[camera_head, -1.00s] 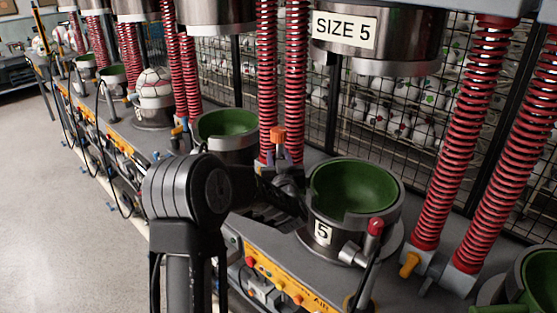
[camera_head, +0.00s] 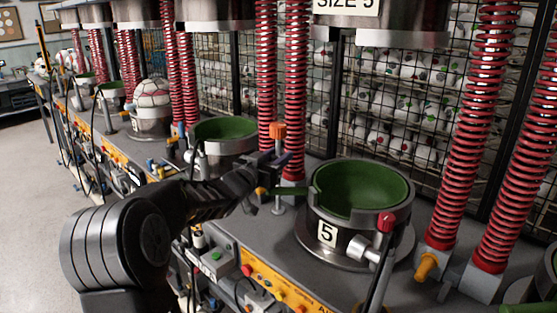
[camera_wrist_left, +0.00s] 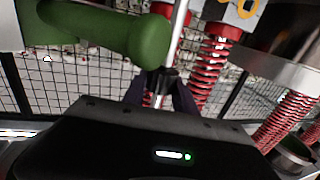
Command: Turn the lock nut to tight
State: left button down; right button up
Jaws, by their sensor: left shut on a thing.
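An orange knob (camera_head: 278,131) tops an upright metal post left of the green size 5 cup (camera_head: 360,188). My left gripper (camera_head: 272,163) is at this post, just below the orange knob, with its arm coming in from the lower left. In the left wrist view its dark fingers (camera_wrist_left: 163,92) are closed around a small dark collar (camera_wrist_left: 166,78) on the bright rod. This collar appears to be the lock nut; the fingers hide most of it, and its tightness cannot be seen. My right gripper is in neither view.
A green lever (camera_wrist_left: 110,32) crosses close in front of the rod in the left wrist view. Red springs (camera_head: 296,90) stand behind the post. A yellow button panel (camera_head: 280,285) runs along the bench front. A wire cage of balls (camera_head: 380,100) is behind.

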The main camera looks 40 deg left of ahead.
pick_arm(q)
jog(key=m+h+p, duration=0.1)
jog(key=h+p, duration=0.1)
jog(key=m+h+p, duration=0.1)
jog(key=h, duration=0.1)
jog(key=m+h+p, duration=0.1)
jog(key=p, duration=0.1)
jog(key=shift+a+r+m+h+p, duration=0.2)
jog(key=shift+r+m+h+p, duration=0.1)
jog(key=shift+r+h, duration=0.1)
jog(key=shift+f+m+h+p, duration=0.1)
jog(key=shift+m+h+p, duration=0.35)
jog(key=shift+h, duration=0.15)
jog(key=m+h, duration=0.1)
jog(key=g+h, duration=0.1)
jog(key=shift+f+m+h+p, duration=0.25)
jog(key=shift+m+h+p, duration=0.05)
jog(key=shift+m+p, duration=0.05)
jog(key=m+g+h, duration=0.1)
jog(key=h, duration=0.1)
jog(key=shift+m+g+h, duration=0.3)
jog(key=shift+m, duration=0.1)
jog(key=shift+d+m+h, duration=0.1)
jog(key=shift+m+h, duration=0.2)
jog(key=shift+h, duration=0.1)
jog(key=shift+r+g, duration=0.15)
jog(key=shift+g, duration=0.25)
jog(key=c, duration=1)
grip_release()
jog(key=shift+d, duration=0.1)
